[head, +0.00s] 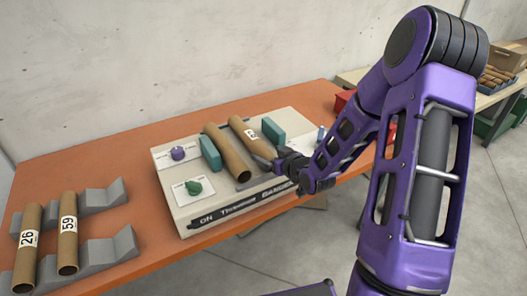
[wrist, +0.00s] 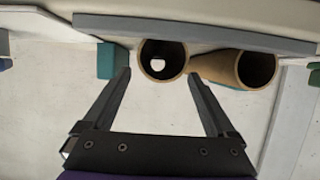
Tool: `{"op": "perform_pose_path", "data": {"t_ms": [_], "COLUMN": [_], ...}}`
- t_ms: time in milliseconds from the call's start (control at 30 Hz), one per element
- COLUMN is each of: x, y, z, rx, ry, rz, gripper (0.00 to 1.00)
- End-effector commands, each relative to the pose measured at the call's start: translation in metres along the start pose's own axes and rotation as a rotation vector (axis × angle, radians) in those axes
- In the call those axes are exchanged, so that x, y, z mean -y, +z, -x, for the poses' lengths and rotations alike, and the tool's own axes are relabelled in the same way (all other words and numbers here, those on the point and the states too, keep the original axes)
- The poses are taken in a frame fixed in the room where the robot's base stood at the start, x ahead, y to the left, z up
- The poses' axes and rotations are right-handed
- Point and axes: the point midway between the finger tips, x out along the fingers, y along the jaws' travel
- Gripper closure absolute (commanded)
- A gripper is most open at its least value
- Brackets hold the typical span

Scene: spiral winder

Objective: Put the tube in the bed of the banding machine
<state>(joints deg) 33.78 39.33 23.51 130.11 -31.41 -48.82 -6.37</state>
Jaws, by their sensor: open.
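The banding machine (head: 180,208) is a beige box on the orange table. Two brown tubes lie on its top, side by side, between two teal blocks. The right tube (head: 240,130) has a white label, unreadable here; the left tube (head: 229,156) shows no label. My gripper (head: 281,163) is at the near end of the right tube. In the wrist view, my gripper (wrist: 159,75) is open, its fingertips on either side of one open tube end (wrist: 146,68), with no clear grip. The other tube end (wrist: 240,68) is to the right. The bed under the tubes is mostly hidden.
Tubes 26 (head: 30,247) and 59 (head: 68,232) lie across grey notched stands (head: 105,195) at left. Purple (head: 178,153) and green (head: 193,187) knobs stand on the machine. Red boxes (head: 343,100) are behind my arm. The table is clear behind the stands.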

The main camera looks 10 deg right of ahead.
Motion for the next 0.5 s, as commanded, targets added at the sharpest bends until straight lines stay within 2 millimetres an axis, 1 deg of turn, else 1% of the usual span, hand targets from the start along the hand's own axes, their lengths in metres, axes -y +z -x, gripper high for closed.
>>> {"op": "perform_pose_path", "data": {"t_ms": [33,200,333,500], "x": [-0.001,0.000,-0.001,0.000], "y": [-0.001,-0.001,-0.001,0.000], "z": [0.013,0.047,0.064,0.073], "rx": [0.000,0.001,0.000,0.000], "ry": [0.003,0.002,0.002,0.001], "rz": [0.001,0.000,0.001,0.000], "gripper": [0.09,0.09,0.09,0.09]}}
